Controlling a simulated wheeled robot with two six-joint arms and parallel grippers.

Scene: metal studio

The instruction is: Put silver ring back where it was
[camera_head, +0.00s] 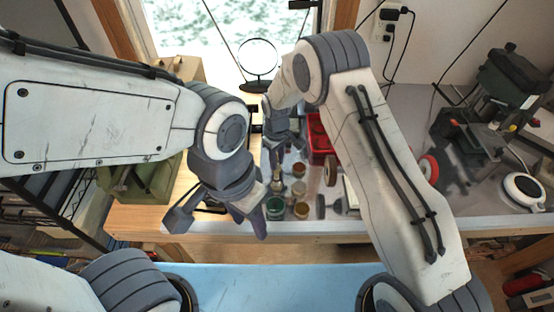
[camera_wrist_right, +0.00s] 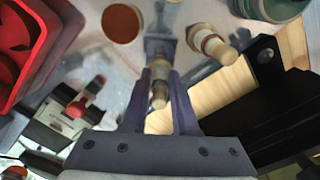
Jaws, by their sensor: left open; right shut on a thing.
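My right gripper (camera_head: 281,147) hangs over the bench behind the jars, pointing down. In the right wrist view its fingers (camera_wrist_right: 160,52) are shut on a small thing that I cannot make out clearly. A short wood-coloured peg (camera_wrist_right: 159,94) shows between the fingers; whether it is held or lies behind them I cannot tell. I cannot pick out the silver ring for certain in either view. My left gripper (camera_head: 218,222) is open and empty, over the front edge of the bench, left of the jars.
A green jar (camera_head: 275,206) and an orange-brown jar (camera_head: 301,210) stand near the front edge. Another wooden-ended piece (camera_wrist_right: 214,44) lies close to the right gripper. A red bin (camera_head: 318,135) stands to the right, a round mirror (camera_head: 258,57) behind. The right arm crosses the bench.

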